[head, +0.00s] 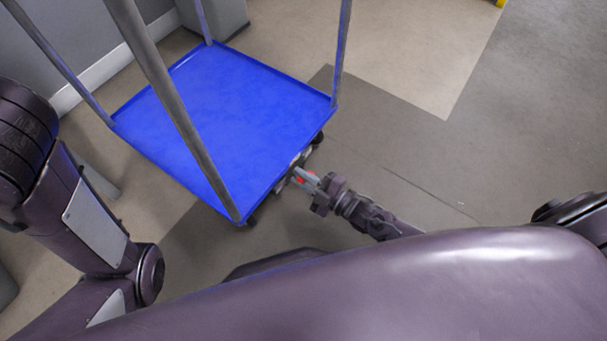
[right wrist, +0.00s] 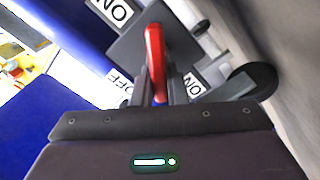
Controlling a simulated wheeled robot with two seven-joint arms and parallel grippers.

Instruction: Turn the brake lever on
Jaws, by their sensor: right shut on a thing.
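The red brake lever (right wrist: 155,52) stands between the two fingers of my right gripper (right wrist: 160,92) in the right wrist view. The fingers are shut on it. A dark grey plate lies behind the lever. White labels surround it: an ON label (right wrist: 118,10) at the top, an OFF label (right wrist: 117,78) at left and another ON label (right wrist: 194,88) at right. In the head view my right gripper (head: 303,181) is at the near right edge of the blue cart (head: 220,112), with a bit of red showing at its fingers. My left arm shows, but its gripper is not visible.
The cart's metal posts (head: 176,100) rise at its corners. A dark caster wheel (right wrist: 252,84) sits right of the lever in the right wrist view. A grey wall (head: 75,35) stands behind the cart at left. The floor right of the cart is clear.

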